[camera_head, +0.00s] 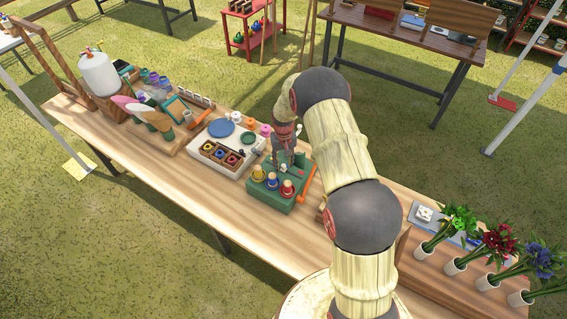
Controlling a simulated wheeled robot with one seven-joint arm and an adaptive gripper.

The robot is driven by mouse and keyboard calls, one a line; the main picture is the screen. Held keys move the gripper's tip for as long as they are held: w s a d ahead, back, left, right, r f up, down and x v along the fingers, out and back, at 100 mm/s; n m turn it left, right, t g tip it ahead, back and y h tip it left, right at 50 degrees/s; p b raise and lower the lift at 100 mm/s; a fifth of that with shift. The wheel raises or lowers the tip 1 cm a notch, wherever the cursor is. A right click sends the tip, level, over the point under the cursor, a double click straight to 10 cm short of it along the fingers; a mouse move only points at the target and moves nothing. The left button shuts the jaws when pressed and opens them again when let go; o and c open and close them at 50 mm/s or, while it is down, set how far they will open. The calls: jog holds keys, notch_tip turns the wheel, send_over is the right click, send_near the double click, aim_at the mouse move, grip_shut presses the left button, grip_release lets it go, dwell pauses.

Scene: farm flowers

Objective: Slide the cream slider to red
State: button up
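A green box (282,203) sits on the long wooden table, with blue, yellow and red round knobs (287,188) along its front and an orange handle at its right side. My gripper (284,167) points down over the back part of the green box. It hides part of the box's top, and its fingers are too small here to tell whether they are open or touching anything.
A white board (228,160) with a blue disc and a small wooden tray of coloured pots lies left of the green box. Flowers in white pots (453,266) stand at the table's right end. Bare tabletop (190,190) lies in front of the board.

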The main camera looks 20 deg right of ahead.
jog(key=shift+c, duration=0.5)
jog(key=c, duration=0.8)
grip_shut()
